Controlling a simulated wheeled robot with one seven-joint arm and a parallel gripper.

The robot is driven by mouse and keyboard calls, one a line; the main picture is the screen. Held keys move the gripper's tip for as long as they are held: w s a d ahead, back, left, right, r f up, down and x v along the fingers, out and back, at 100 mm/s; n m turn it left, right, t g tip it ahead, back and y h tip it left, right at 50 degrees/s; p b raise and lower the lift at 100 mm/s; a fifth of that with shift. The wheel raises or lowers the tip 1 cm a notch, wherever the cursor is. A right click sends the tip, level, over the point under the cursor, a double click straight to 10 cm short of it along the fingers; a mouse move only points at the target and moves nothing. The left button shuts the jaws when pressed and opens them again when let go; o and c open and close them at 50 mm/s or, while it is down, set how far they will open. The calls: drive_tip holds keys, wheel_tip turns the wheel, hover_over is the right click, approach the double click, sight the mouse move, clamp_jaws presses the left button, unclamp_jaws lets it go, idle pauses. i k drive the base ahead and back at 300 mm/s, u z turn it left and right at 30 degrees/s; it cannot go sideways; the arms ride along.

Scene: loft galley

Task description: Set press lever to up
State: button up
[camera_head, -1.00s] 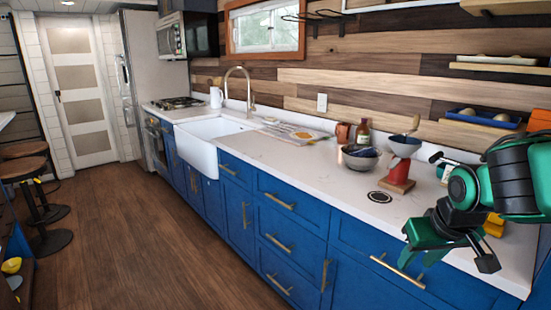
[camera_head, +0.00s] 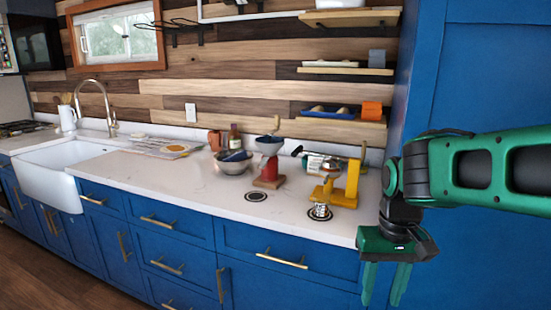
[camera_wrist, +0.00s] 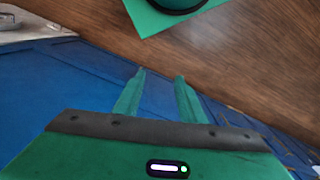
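A yellow press (camera_head: 352,185) stands at the right end of the white counter in the head view. A small silvery ribbed piece (camera_head: 319,211) sits at its front left, by a dark ring on the counter. A thin bar rises at the top of the press's upright; I cannot clearly tell whether it is the lever or how it is set. My gripper (camera_head: 384,281) hangs in front of the blue cabinets, right of and below the press, apart from it. Its green fingers are spread and empty; they also show apart in the wrist view (camera_wrist: 160,76).
Left of the press are a red stand with a bowl (camera_head: 268,166), a grey bowl (camera_head: 234,166) and a dark ring (camera_head: 255,196). A silvery and dark object (camera_head: 322,162) lies behind the press. Shelves (camera_head: 345,71) hang above. A tall blue panel (camera_head: 475,80) closes the right side.

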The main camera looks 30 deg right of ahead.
sight(329, 161)
drive_tip(key=u, duration=1.45)
drive_tip(key=k, duration=0.95)
drive_tip(key=z, duration=0.9)
drive_tip(key=i, duration=1)
drive_tip(key=u, duration=0.05)
